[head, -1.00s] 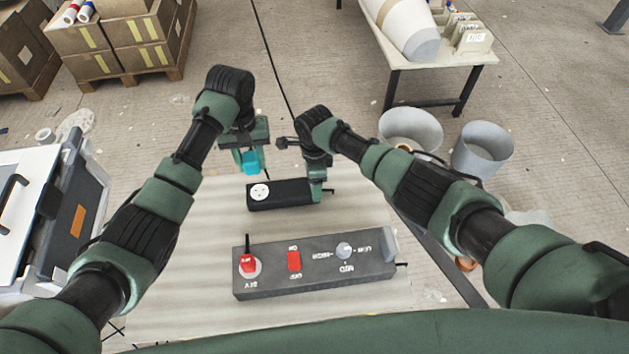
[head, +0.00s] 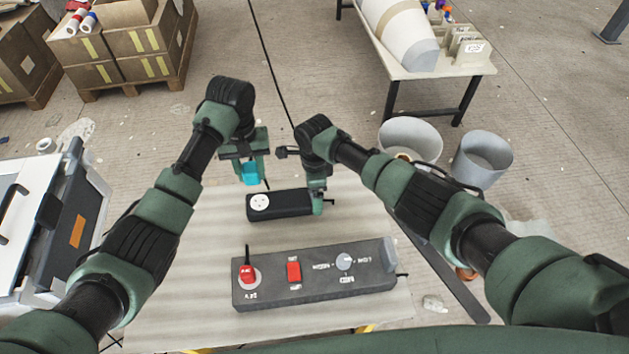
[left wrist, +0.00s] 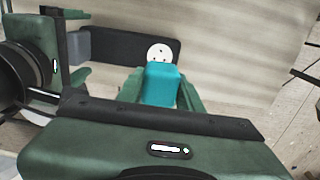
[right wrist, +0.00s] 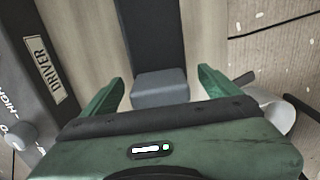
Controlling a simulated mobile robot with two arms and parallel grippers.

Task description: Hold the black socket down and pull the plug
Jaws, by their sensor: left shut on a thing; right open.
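The black socket (head: 292,203) lies on the pale table; its round white face (head: 260,202) is at the left end and shows no plug in it. My left gripper (head: 250,174) is shut on the cyan plug (head: 250,178) and holds it behind and above the face, seemingly apart from it. In the left wrist view the plug (left wrist: 160,86) partly covers the face (left wrist: 160,53). My right gripper (head: 318,195) is open at the socket's right end. In the right wrist view the socket's grey end block (right wrist: 160,88) sits between the spread fingers; contact cannot be told.
A grey control box (head: 320,285) with a red button, red switch and knob lies nearer me on the table (head: 190,270). Buckets (head: 410,140) stand on the floor to the right. A white-and-grey case (head: 50,230) is at the left. Cartons (head: 120,60) stand behind.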

